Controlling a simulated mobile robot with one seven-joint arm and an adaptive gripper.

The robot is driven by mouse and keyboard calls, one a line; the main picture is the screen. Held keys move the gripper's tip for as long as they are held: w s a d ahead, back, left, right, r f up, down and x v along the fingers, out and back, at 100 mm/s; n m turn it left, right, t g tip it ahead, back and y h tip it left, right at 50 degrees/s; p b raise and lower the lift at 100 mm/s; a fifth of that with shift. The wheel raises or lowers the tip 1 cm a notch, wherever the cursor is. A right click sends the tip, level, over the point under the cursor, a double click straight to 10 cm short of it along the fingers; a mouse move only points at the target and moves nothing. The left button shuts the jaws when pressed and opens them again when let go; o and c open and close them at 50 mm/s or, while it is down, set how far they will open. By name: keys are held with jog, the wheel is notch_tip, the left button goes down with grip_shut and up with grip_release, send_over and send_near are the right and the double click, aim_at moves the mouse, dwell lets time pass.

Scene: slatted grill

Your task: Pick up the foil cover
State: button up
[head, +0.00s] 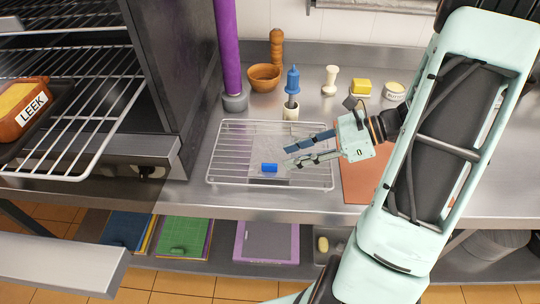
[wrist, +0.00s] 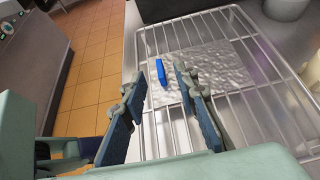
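The foil cover (head: 258,150) is a flat, crinkled silver sheet with a small blue handle (head: 269,168) standing on it. It lies on the wire rack (head: 213,165) on the steel counter. In the wrist view the foil (wrist: 212,72) and the blue handle (wrist: 161,70) both show through or on the rack bars. My gripper (head: 287,158) reaches in from the right, its fingers apart and empty, with the tips near the handle. In the wrist view the handle appears between and beyond the fingertips (wrist: 154,82). I cannot tell the exact height of the gripper above the foil.
An oven with open racks (head: 75,125) stands at the left. A purple post (head: 228,50), a wooden bowl (head: 265,77) and a blue-topped bottle (head: 292,80) stand behind the rack. An orange-brown board (head: 362,185) lies to its right. The counter's front edge is close.

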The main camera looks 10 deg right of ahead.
aim_at(270, 164)
jog(key=shift+f+x, duration=0.15)
jog(key=shift+x, duration=1.35)
jog(key=shift+f+x, duration=0.15)
jog(key=shift+x, duration=1.35)
jog(key=shift+s+d, duration=0.15)
grip_shut()
